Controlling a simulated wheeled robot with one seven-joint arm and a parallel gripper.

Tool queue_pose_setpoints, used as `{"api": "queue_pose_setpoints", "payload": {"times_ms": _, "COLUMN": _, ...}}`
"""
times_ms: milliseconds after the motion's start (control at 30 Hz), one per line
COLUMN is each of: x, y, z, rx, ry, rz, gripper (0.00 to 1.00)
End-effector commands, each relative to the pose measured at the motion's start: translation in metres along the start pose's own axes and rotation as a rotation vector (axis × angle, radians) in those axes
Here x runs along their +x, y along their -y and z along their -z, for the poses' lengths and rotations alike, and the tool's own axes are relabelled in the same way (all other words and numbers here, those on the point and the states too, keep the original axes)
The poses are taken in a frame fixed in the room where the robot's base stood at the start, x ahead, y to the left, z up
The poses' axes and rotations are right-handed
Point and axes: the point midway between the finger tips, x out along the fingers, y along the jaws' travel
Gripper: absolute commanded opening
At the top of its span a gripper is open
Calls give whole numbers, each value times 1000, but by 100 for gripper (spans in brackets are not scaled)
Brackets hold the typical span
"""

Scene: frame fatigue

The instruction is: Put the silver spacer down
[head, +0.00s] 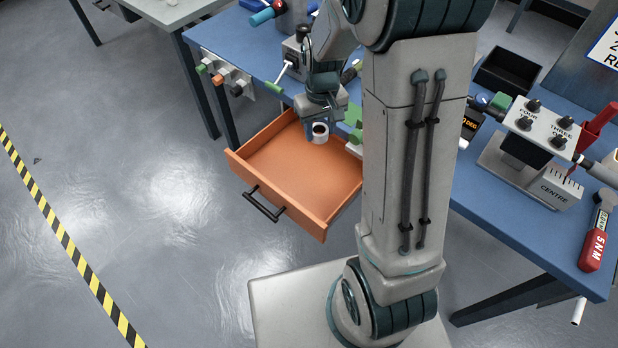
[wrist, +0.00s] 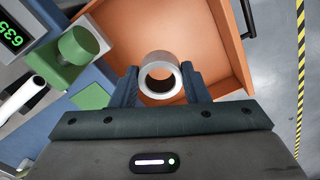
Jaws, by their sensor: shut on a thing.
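The silver spacer (wrist: 147,84) is a short metal ring with an open bore, seen nearly end-on in the wrist view. My gripper (wrist: 160,84) is shut on it, with one dark finger on each side. In the head view the spacer (head: 320,133) shows under my gripper (head: 320,122), at the back of the open orange drawer (head: 300,178). The drawer floor shows through the bore in the wrist view. I cannot tell whether the spacer touches the floor or hangs above it.
The drawer is pulled out from the blue bench (head: 232,38) and looks otherwise empty. Green parts (wrist: 90,97) stand close to the left of my gripper in the wrist view. A black tray (head: 507,72) and a grey control box (head: 545,126) are on the bench at right.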

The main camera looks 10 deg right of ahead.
Motion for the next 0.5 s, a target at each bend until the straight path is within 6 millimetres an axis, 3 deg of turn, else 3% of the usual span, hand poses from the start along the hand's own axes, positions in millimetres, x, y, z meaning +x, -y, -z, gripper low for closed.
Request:
{"api": "queue_pose_setpoints", "payload": {"times_ms": 33, "x": 16, "y": 0, "z": -4, "rx": -14, "ry": -4, "rz": -1, "gripper": 14}}
{"api": "queue_pose_setpoints", "payload": {"times_ms": 500, "x": 34, "y": 1, "z": -25, "rx": -78, "ry": 4, "rz": -4, "gripper": 14}}
